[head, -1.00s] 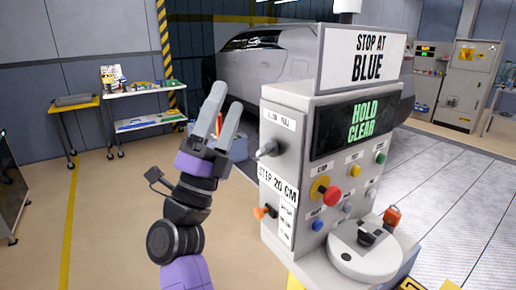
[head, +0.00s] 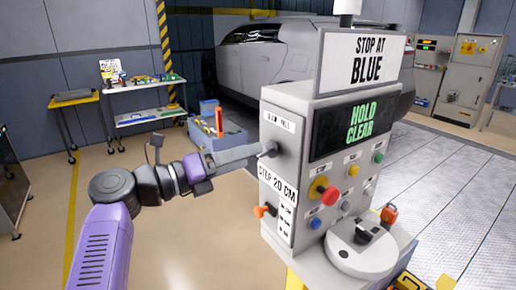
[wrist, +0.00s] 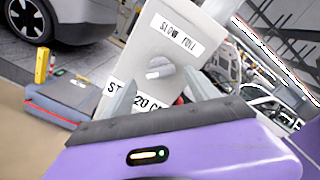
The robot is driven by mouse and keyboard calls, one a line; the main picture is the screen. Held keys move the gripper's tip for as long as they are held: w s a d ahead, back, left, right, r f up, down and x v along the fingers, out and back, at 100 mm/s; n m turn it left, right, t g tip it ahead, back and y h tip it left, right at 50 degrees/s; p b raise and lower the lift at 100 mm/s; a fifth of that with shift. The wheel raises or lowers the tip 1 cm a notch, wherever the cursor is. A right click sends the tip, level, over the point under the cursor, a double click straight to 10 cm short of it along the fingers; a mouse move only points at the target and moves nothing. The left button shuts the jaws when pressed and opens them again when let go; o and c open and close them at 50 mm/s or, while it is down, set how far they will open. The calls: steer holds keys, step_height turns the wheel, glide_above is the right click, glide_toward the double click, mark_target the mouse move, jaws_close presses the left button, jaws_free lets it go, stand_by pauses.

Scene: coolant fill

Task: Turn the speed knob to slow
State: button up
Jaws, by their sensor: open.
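The speed knob (head: 269,149) sticks out of the left side panel of the grey console (head: 281,165), under a white label reading SLOW FULL (wrist: 180,33). In the wrist view the grey knob (wrist: 166,74) lies between and beyond my two fingertips, its pale grip end toward the left. My gripper (head: 250,155) points at that panel from the left, with its fingertips close to the knob. The wrist view shows my gripper (wrist: 161,92) open, a finger on each side. I cannot tell whether either finger touches the knob.
Below the knob are a STEP 20 CM sign (head: 276,195) and an orange knob (head: 262,211). The front panel carries a red button (head: 328,195) and several coloured buttons. A blue-grey box (head: 222,130) stands on the floor behind my gripper.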

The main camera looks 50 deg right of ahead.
mark_target(269, 150)
steer(key=shift+p+x, duration=0.55)
steer(key=shift+x, duration=1.6)
steer(key=shift+c, duration=0.4)
steer(key=c, duration=1.3)
